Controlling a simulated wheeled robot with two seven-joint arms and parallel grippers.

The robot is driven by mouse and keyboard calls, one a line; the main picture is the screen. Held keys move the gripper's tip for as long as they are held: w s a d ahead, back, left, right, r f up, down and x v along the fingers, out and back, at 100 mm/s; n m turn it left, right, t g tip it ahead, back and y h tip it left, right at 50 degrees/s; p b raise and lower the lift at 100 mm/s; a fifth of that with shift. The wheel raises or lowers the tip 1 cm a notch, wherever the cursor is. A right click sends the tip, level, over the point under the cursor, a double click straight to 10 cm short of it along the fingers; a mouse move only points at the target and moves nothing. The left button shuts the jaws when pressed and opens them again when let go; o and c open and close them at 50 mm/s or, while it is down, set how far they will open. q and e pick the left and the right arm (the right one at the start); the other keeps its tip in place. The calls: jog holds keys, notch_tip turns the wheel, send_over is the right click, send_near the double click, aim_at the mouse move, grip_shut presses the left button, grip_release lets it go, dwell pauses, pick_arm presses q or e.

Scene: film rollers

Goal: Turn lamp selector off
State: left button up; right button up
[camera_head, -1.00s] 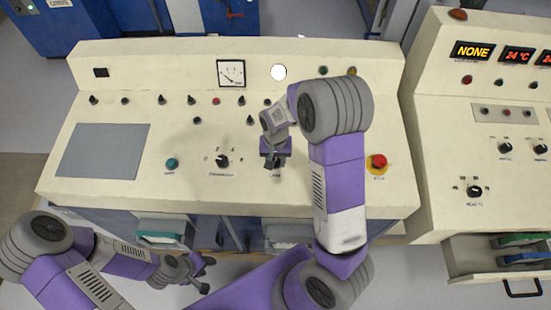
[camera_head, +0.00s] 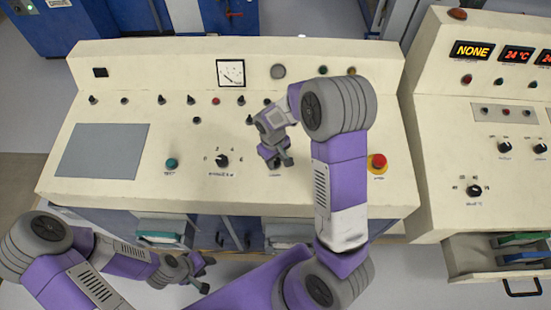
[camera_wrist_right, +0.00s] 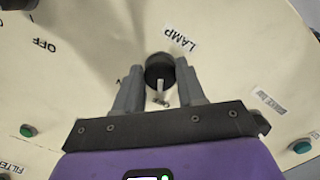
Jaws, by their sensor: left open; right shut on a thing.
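The lamp selector is a black round knob (camera_wrist_right: 160,71) with a pale pointer line, beside a LAMP label (camera_wrist_right: 180,38) in the right wrist view. An OFF marking (camera_wrist_right: 45,45) is on the panel to the left there. My right gripper (camera_wrist_right: 160,92) is shut on the knob, one finger on each side. In the head view my right gripper (camera_head: 279,163) covers the knob on the cream console (camera_head: 130,205). The round indicator (camera_head: 278,71) at the console's back is grey and unlit. My left gripper (camera_head: 206,274) is open and empty, below the console's front edge.
A red mushroom button (camera_head: 379,161) is right of my right gripper. Another black selector (camera_head: 222,161) and a green button (camera_head: 172,163) are to its left. Small toggles line the back, below a needle gauge (camera_head: 231,73). A second console (camera_head: 430,130) stands on the right.

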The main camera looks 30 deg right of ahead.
dwell(0.5)
jog(key=o, duration=1.1)
jog(key=shift+c, duration=0.2)
jog(key=r, duration=0.5)
jog(key=r+p, duration=0.1)
jog(key=r, duration=0.1)
jog(key=shift+a+r, duration=0.3)
jog(key=shift+r, duration=0.05)
